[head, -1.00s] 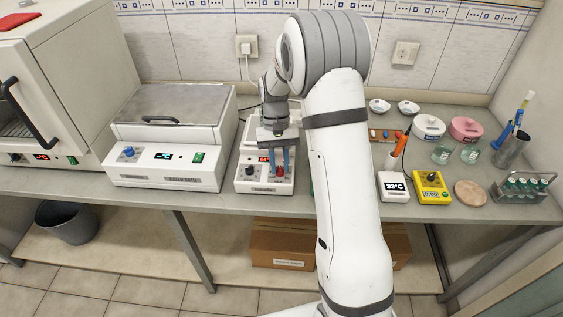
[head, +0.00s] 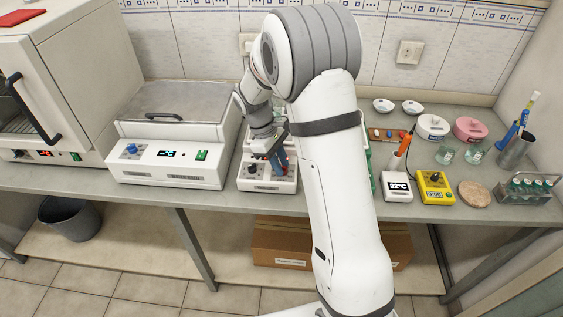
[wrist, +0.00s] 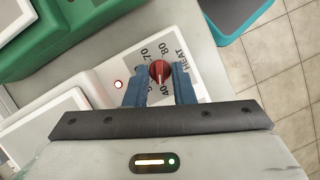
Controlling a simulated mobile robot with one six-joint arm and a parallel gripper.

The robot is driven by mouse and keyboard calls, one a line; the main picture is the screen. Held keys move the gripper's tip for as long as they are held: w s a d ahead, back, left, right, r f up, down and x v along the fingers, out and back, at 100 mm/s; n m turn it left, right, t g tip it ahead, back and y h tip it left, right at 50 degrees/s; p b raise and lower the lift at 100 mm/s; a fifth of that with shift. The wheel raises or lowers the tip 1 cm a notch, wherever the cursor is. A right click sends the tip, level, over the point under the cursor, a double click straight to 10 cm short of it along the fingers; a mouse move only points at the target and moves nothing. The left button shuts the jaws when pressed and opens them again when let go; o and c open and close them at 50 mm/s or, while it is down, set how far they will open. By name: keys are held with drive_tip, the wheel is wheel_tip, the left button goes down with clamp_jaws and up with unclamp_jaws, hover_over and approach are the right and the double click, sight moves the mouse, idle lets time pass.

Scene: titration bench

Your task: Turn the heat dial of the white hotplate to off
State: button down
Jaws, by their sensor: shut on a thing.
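The white hotplate (head: 259,184) stands on the bench, partly hidden by my arm. Its red heat dial (wrist: 160,70) shows in the wrist view beside the word HEAT, with 40, 70 and 80 readable around it. The dial's pale pointer line runs down the picture toward my palm, near the 40 side; the exact mark is hard to tell. My gripper (wrist: 158,82) is shut on the dial, one blue finger on each side. In the head view my gripper (head: 281,163) is tilted over the hotplate's front right and largely hides the dial.
A red lamp (wrist: 118,84) shows lit by the dial. A black knob (head: 252,168) is on the hotplate's front left. A green object (wrist: 70,30) is close to my gripper.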

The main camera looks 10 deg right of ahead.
drive_tip(key=n, duration=0.2)
drive_tip(key=n+t, duration=0.1)
drive_tip(key=n+h, duration=0.1)
drive_tip(key=n, duration=0.1)
drive_tip(key=shift+s+n+t, duration=0.3)
drive_tip(key=shift+s+t, duration=0.05)
drive_tip(key=shift+t, duration=0.05)
drive_tip(key=n+t, duration=0.1)
drive_tip(key=n, duration=0.1)
drive_tip(key=n+t, duration=0.1)
drive_tip(key=n, duration=0.2)
drive_tip(key=shift+s+f+p, duration=0.1)
drive_tip(key=shift+s+p, duration=0.1)
drive_tip(key=shift+p, duration=0.1)
drive_tip(key=shift+n, duration=0.4)
drive_tip(key=c, duration=1.3)
unclamp_jaws()
drive_tip(key=shift+w, duration=0.1)
drive_tip(key=shift+o, duration=0.2)
drive_tip(key=v, duration=0.8)
